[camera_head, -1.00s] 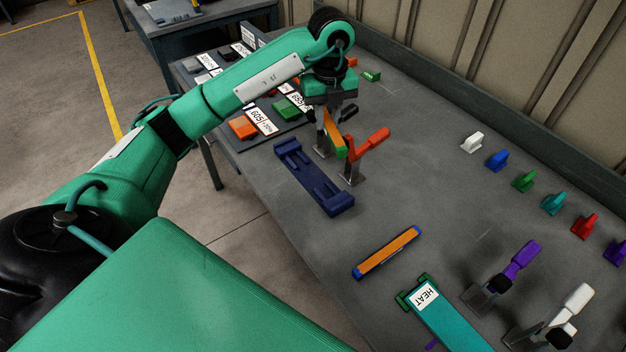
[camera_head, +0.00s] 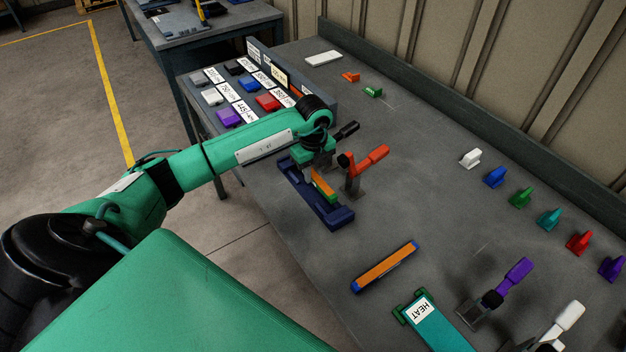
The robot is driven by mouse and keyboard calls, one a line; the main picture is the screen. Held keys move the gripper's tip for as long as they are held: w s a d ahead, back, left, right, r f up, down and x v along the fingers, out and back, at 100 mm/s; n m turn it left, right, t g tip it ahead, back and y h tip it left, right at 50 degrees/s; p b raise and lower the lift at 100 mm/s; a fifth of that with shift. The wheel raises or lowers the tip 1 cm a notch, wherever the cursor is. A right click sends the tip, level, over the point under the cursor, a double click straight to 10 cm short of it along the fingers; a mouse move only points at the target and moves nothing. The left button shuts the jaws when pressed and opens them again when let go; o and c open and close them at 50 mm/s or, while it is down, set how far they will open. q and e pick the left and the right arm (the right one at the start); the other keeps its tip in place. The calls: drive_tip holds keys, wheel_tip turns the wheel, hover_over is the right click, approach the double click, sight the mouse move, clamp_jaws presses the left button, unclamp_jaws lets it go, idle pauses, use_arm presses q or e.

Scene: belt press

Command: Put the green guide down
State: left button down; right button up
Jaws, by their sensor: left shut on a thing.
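The green guide (camera_head: 323,186) is an orange bar with green ends; its near green end shows, its far part is hidden by my gripper. My left gripper (camera_head: 314,177) is shut on it. The guide is over the dark blue fixture (camera_head: 341,217), lined up along its length. I cannot tell whether it touches the fixture's bed. A similar orange bar with blue ends (camera_head: 385,267) lies on the table nearer to me. My right gripper is not in view.
An orange-red toggle clamp (camera_head: 371,158) stands just right of the fixture, close to my gripper. A black handle (camera_head: 347,130) is behind. A teal HEAT plate (camera_head: 440,324) and a purple-handled clamp (camera_head: 517,271) are at front right. The table's middle is clear.

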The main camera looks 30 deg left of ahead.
sight(313, 191)
use_arm(q)
drive_tip(key=shift+f, duration=0.6)
wheel_tip(313, 191, down, 3)
drive_tip(key=shift+f+p, duration=0.2)
drive_tip(key=shift+p, duration=0.3)
drive_tip(key=shift+f, duration=0.1)
drive_tip(key=shift+f, duration=0.1)
drive_tip(key=c, duration=1.3)
unclamp_jaws()
drive_tip(key=shift+o, duration=0.2)
